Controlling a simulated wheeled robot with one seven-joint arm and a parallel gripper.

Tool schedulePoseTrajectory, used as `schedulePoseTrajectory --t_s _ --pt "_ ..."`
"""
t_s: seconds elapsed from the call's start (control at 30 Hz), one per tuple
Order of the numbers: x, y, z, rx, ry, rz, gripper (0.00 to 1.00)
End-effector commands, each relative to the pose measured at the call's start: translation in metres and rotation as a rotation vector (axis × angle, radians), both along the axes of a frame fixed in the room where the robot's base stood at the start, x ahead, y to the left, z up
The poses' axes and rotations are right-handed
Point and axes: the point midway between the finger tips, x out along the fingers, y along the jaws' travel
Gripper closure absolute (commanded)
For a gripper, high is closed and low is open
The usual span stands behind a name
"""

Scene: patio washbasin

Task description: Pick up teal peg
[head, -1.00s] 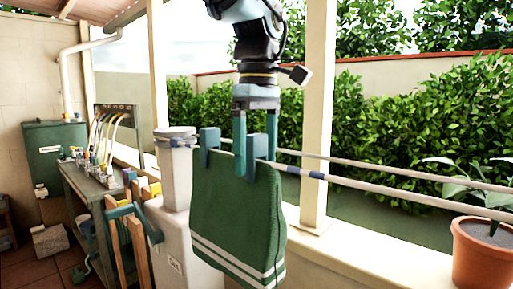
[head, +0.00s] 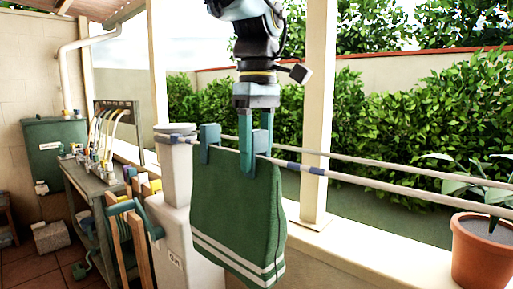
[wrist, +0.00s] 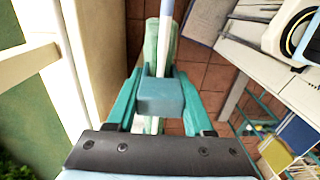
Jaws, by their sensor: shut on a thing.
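A green towel (head: 237,215) with pale stripes near its hem hangs over a line. Two teal pegs sit on its top edge. One teal peg (head: 209,143) is on the left and clear of my gripper. The other teal peg (head: 248,167) is on the right, with its legs astride the line. My gripper (head: 257,147) points down and is shut on this right peg. In the wrist view the peg's blocky top (wrist: 160,97) lies between my two teal fingers. The peg's lower part is partly hidden there.
Two lines (head: 385,187) run to the right past a post (head: 316,120). A potted plant (head: 483,255) stands on the ledge at right. A pale bin (head: 182,235), a wooden frame and a bench (head: 95,185) are at left.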

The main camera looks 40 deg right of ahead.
Motion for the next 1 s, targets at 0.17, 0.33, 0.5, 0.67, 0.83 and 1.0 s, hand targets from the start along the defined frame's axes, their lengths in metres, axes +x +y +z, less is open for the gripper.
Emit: schedulePoseTrajectory --t_s 0.17,0.33,0.5,0.67,0.83,1.0 --pt "0.000 0.000 0.000 0.000 0.000 0.000 1.00" --pt "0.000 0.000 0.002 -0.001 0.000 0.000 1.00" --pt "0.000 -0.001 0.014 -0.003 -0.001 0.000 1.00" --pt "0.001 -0.001 0.037 -0.004 -0.002 0.001 1.00" --pt "0.001 -0.001 0.064 -0.004 -0.002 0.000 1.00" --pt "0.001 -0.001 0.088 -0.002 -0.001 0.000 1.00"
